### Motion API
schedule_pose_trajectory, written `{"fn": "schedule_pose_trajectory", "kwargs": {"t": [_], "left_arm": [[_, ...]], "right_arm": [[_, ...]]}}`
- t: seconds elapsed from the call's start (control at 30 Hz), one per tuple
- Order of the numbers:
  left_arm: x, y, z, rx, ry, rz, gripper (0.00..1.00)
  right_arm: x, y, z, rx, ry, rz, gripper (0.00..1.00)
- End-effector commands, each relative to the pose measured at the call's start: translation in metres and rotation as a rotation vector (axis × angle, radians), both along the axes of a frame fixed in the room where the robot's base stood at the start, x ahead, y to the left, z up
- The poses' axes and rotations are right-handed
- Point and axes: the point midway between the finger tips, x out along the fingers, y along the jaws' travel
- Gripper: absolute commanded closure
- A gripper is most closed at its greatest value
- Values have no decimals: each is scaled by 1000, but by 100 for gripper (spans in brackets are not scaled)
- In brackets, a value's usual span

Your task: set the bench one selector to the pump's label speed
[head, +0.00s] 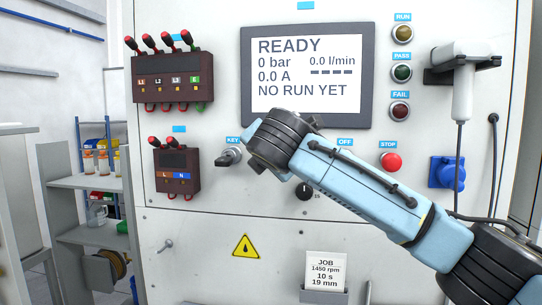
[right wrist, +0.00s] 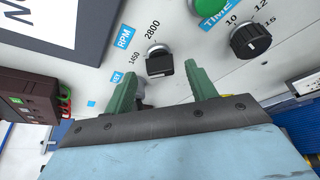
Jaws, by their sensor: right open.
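The speed selector (right wrist: 160,66), a black handle on a silver collar under a blue RPM label (right wrist: 124,37), shows in the right wrist view. Marks 1450 and 2800 stand beside it; I cannot tell surely which one it points to. My right gripper (right wrist: 160,80) is open, its two green fingers on either side of the selector's near end, with no clear contact. In the head view my right arm hides the selector. A job card (head: 326,272) reads 1450 rpm, 10 s, 19 mm. The display (head: 306,76) reads READY, NO RUN YET. No pump label shows. My left gripper is out of view.
The key switch (head: 228,157) sits just left of my right wrist. The red stop button (head: 391,161) is above my forearm. A numbered black knob (right wrist: 250,40) and green button (right wrist: 216,8) are right of the selector. Terminal blocks (head: 173,80) are at left.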

Motion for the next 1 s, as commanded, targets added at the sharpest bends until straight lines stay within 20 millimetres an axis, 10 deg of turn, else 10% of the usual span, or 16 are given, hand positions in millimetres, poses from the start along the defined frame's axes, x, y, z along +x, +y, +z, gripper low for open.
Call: {"fn": "schedule_pose_trajectory", "kwargs": {"t": [0.5,1.0], "left_arm": [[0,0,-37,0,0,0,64],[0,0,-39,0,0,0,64]], "right_arm": [[-98,-8,26,-1,-2,1,44],[-109,-10,31,-1,0,-1,44]]}}
